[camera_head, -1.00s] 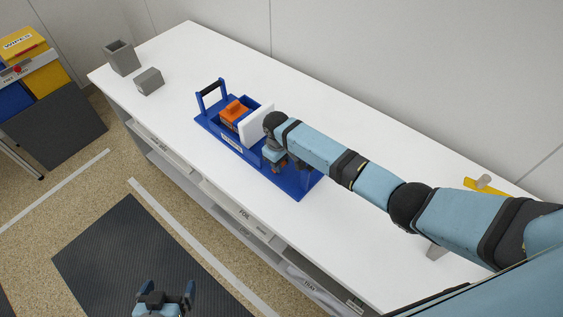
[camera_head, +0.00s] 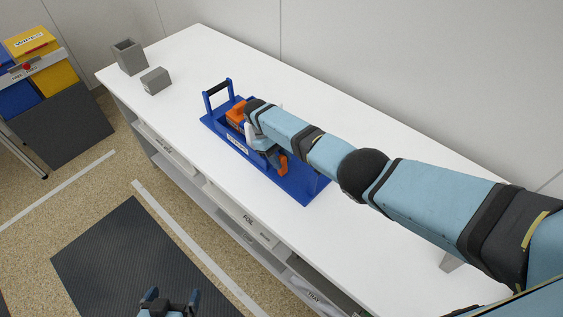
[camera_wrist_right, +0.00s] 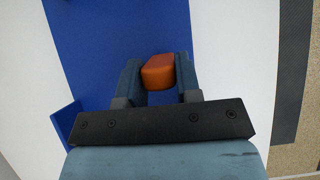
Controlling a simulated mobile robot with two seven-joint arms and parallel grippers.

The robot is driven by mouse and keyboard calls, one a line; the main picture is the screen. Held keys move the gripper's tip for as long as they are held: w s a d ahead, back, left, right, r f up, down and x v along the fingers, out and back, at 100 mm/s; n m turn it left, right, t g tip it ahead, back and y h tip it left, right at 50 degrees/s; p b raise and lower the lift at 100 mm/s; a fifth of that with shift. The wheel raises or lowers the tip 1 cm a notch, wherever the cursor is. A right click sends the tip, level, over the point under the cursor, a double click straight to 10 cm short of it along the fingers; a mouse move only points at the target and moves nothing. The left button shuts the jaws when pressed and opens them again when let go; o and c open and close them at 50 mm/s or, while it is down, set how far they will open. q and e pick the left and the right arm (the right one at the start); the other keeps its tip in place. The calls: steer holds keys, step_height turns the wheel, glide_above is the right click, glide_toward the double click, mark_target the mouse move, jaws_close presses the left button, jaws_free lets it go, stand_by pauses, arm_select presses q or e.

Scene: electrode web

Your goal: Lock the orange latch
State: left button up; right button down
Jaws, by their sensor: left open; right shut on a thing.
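The blue fixture (camera_head: 298,188) lies on the white bench, with a black-topped handle at its far left end. An orange block (camera_head: 236,114) sits in its left part, partly hidden by my right arm. The orange latch (camera_head: 283,165) shows below my right wrist, over the fixture's right part. In the right wrist view, my right gripper (camera_wrist_right: 158,67) is shut on the orange latch (camera_wrist_right: 158,76), one finger on each side, above the blue base. A white plate beside the block is mostly hidden by my arm. My left gripper (camera_head: 169,300) is open and empty, low over the floor mat.
A grey open box (camera_head: 128,58) and a grey block (camera_head: 155,80) stand at the bench's far left. Yellow and blue bins (camera_head: 48,62) are on a rack to the left. The bench (camera_head: 195,140) is clear in front of the fixture.

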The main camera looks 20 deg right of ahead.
stand_by(0.3)
steer(key=c, duration=0.8)
jaws_free()
steer(key=b+v, duration=0.3)
steer(key=v, duration=1.1)
steer(key=shift+f, duration=0.1)
